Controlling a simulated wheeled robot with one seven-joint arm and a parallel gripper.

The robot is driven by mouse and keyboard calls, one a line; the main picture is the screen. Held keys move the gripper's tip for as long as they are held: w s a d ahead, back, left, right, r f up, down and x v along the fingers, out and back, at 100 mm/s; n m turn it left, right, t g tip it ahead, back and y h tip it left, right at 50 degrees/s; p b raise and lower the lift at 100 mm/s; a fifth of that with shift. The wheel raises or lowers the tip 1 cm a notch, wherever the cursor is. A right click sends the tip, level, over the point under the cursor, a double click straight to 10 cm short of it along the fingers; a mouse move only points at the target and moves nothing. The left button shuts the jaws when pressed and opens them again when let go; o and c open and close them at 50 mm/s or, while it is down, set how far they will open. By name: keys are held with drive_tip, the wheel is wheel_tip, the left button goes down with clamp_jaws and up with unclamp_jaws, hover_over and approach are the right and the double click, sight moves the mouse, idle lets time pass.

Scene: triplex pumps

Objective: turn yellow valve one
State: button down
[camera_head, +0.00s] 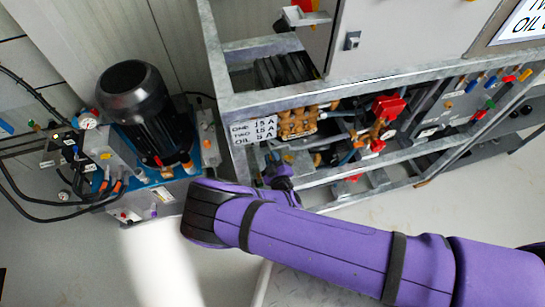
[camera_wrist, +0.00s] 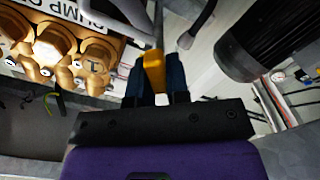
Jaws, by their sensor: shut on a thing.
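My gripper (camera_wrist: 154,74) is shut on a yellow valve handle (camera_wrist: 153,66) in the wrist view. The handle stands between the two dark fingers, with a grey pipe or rod running up behind it. In the head view my gripper (camera_head: 278,168) reaches into the lower front of the grey metal frame, below the white label plate. The handle cannot be made out there, as the gripper hides it. I cannot read a number on this valve.
Brass pump blocks (camera_wrist: 60,45) lie left of the gripper in the wrist view. A black motor (camera_head: 135,92) on a blue unit stands left of the frame. Frame rails (camera_head: 330,172) and red-handled valves (camera_head: 388,107) are close on the right. The floor in front is open.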

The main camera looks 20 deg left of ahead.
drive_tip(key=shift+n, duration=0.3)
drive_tip(key=shift+s, duration=0.1)
drive_tip(key=c, duration=1.1)
unclamp_jaws()
